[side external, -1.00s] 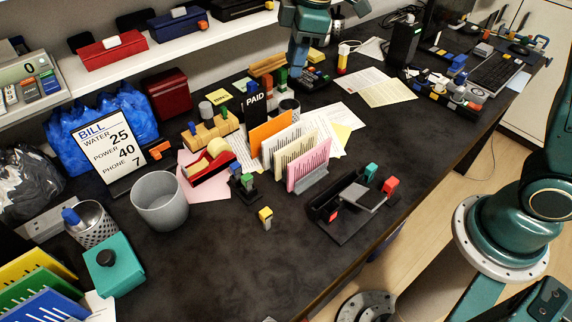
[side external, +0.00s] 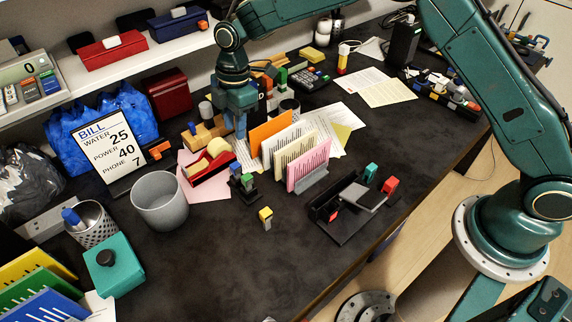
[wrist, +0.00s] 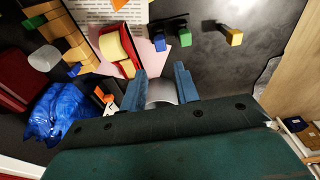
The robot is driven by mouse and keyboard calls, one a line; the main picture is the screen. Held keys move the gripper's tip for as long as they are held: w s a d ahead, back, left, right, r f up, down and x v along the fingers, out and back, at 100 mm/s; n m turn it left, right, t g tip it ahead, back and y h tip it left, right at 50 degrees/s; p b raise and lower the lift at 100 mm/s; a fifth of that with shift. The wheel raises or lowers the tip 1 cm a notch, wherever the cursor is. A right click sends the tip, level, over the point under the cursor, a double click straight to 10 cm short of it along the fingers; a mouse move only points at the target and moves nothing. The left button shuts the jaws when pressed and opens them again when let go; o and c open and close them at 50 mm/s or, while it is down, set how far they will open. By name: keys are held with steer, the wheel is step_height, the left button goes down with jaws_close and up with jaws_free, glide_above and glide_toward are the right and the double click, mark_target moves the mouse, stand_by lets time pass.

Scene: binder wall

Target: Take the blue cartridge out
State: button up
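No object here is clearly labelled as the blue cartridge. Blue candidates are the blue-topped piece (side external: 70,216) in the mesh cup, the blue block (side external: 235,166) on a small black stand, also in the wrist view (wrist: 159,42), and a small blue-marked piece (side external: 49,82) in the shelf unit at far left. My gripper (side external: 239,130) hangs above the desk beside the orange card, near the wooden block holder. In the wrist view my gripper (wrist: 164,84) has its fingers apart, with nothing held between them; the grey bin (wrist: 160,92) shows below in the gap.
The red tape dispenser (side external: 210,164), grey bin (side external: 160,203) and card rack (side external: 315,180) stand close below my arm. A black tray (side external: 345,230) with teal and red blocks is to the right. The shelf (side external: 135,68) runs along the back. The front middle of the desk is mostly clear.

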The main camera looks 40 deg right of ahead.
mark_target(236, 164)
steer(key=shift+f, duration=0.1)
steer(key=shift+a+f, duration=0.15)
steer(key=shift+f, duration=1.25)
steer(key=shift+a+f, duration=0.2)
steer(key=shift+f, duration=1.2)
steer(key=shift+a+f, duration=0.15)
steer(key=shift+f, duration=1.25)
steer(key=shift+a+f, duration=0.2)
steer(key=shift+f, duration=1.1)
steer(key=shift+a+f, duration=0.15)
steer(key=shift+f, duration=1.1)
jaws_close()
